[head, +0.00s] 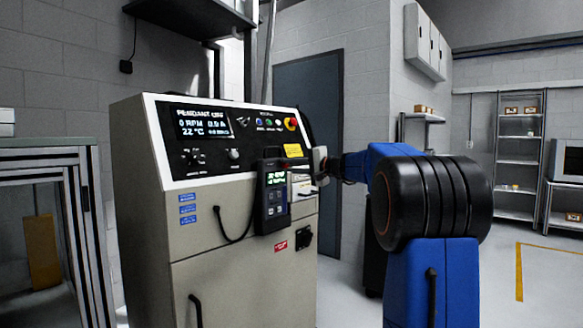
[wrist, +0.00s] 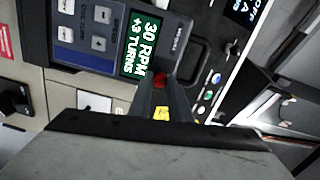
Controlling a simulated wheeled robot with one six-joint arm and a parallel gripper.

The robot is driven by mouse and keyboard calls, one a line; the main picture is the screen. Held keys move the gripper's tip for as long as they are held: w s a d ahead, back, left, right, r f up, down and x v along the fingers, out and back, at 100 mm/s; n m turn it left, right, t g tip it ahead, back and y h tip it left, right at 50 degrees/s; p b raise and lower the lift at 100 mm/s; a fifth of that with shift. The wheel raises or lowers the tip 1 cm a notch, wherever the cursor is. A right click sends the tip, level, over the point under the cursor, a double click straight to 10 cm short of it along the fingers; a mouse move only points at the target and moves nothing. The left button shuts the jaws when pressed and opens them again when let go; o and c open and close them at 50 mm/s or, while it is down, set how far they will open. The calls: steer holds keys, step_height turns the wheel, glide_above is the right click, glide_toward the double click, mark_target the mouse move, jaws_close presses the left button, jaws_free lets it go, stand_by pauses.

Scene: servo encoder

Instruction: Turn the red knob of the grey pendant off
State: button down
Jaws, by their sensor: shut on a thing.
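The grey pendant (head: 264,215) hangs upright on the front of a control cabinet, with a lit green-and-white screen and a cable looping down from it. In the wrist view the pendant (wrist: 98,62) appears turned sideways, and its screen reads 30 RPM, +3 TURNS. The red knob (wrist: 159,79) sits at the pendant's end beside the screen. My gripper (wrist: 160,84) is shut on the red knob, one finger on each side. In the head view my gripper (head: 306,167) reaches in from the right at the pendant's top. The knob's marking is not readable.
A bench frame (head: 50,165) stands left; open floor lies right.

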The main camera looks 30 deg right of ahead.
steer(key=shift+n, duration=1.1)
steer(key=c, duration=1.6)
jaws_free()
steer(key=shift+c, duration=0.2)
steer(key=v, duration=1.7)
steer(key=shift+s, duration=0.25)
